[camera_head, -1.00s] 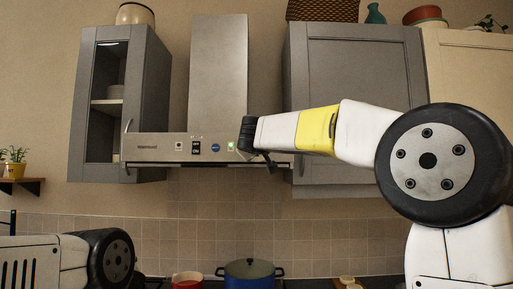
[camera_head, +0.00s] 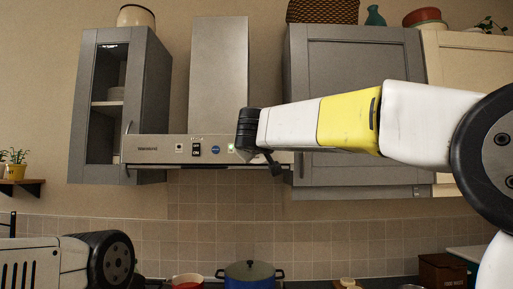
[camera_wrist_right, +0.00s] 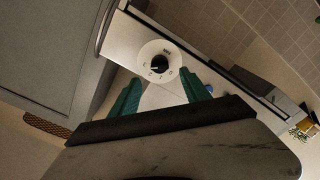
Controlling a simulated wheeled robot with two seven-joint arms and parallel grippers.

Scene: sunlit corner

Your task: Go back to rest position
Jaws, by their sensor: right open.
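My right arm reaches in from the right in the head view, across the front of the grey wall cabinet. Its dark hand end (camera_head: 248,132) appears in front of the right part of the range hood (camera_head: 165,149). In the right wrist view the two green fingers of my right gripper (camera_wrist_right: 162,92) are spread apart with nothing between them. A round dial with a black knob (camera_wrist_right: 159,63) on the pale hood front lies beyond the fingertips. Part of my left arm shows at the lower left of the head view; its gripper is out of frame.
A blue pot (camera_head: 249,273) and a red pot (camera_head: 187,281) stand below. A wooden box (camera_head: 442,270) is at lower right.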

